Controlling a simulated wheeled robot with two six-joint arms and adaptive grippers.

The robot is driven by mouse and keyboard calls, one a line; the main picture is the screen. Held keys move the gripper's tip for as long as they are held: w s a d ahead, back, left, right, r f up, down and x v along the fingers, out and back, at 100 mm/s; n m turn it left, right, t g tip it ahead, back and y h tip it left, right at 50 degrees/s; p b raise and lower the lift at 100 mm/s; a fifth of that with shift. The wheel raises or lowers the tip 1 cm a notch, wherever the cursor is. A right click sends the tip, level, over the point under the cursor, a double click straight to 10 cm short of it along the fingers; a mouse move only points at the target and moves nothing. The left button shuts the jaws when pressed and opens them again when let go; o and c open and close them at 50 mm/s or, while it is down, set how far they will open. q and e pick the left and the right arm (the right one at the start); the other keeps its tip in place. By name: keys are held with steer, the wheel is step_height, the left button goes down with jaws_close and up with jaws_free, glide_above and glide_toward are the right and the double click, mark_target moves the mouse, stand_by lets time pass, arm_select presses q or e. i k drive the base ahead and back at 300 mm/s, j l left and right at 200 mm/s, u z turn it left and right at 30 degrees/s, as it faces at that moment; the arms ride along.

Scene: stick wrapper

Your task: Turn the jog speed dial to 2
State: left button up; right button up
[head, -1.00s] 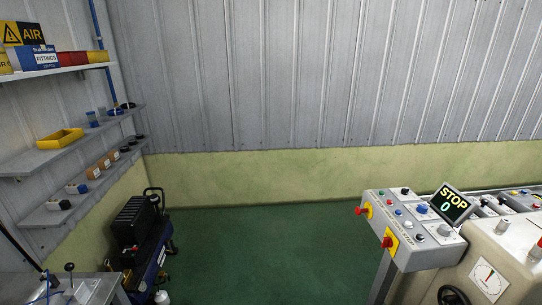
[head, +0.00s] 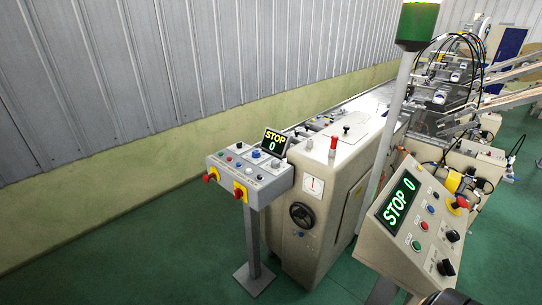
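A near control panel (head: 408,255) tilts toward me at the lower right of the head view. Its display (head: 398,204) reads STOP 0. Two black knobs sit on its right side, an upper one (head: 452,236) and a lower one (head: 445,267). A farther grey control box (head: 262,188) on a post also has a STOP 0 display (head: 273,143), small buttons and a knob (head: 275,163). The labels are too small to read, so I cannot tell which knob is the jog speed dial or where any pointer stands. Neither gripper is clearly in view.
A beige machine (head: 335,165) with a black handwheel (head: 302,215) stands behind the panels. A grey pole (head: 388,125) with a green top rises between them. Red stop buttons on yellow plates (head: 240,191) stick out from the farther box. Green floor (head: 150,245) is clear at left.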

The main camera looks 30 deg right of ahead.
mark_target(276, 164)
steer(key=z, duration=1.1)
